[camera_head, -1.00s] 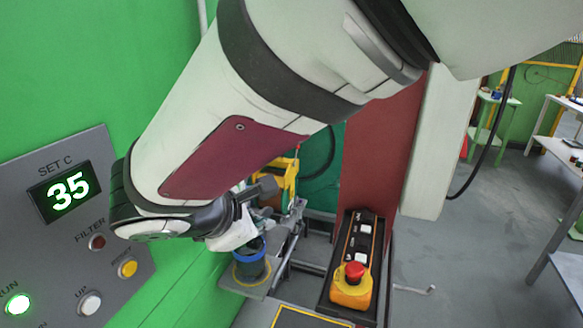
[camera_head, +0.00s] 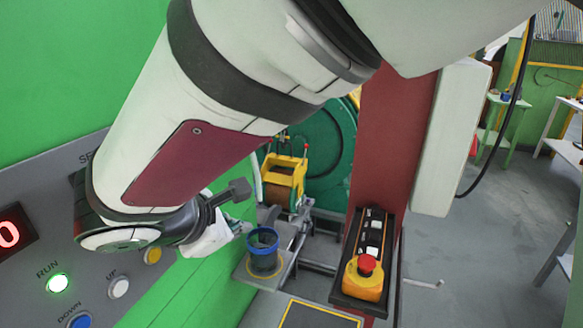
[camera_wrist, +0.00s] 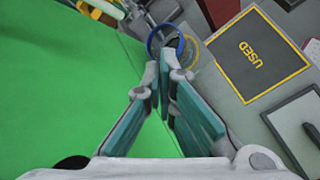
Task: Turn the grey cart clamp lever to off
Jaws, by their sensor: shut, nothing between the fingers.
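My gripper (camera_head: 240,228) is at the lower end of my arm in the head view, left of the blue-rimmed cup (camera_head: 263,240) and partly hidden by my wrist. In the wrist view my gripper (camera_wrist: 165,72) is shut and empty, with its tips just short of the cup's blue rim (camera_wrist: 181,50). A grey rod with a knobbed end (camera_head: 424,282) sticks out to the right of the control box. Grey metal parts (camera_head: 270,214) also stand behind the cup. I cannot tell which of these, if any, is the cart clamp lever, nor its setting.
A control box with a red mushroom button (camera_head: 367,264) stands right of the cup. A yellow frame (camera_head: 284,175) stands behind it. A green wall and a grey button panel (camera_head: 105,262) are close on the left. A mat marked USED (camera_wrist: 258,57) lies beside the cup. Floor at right is free.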

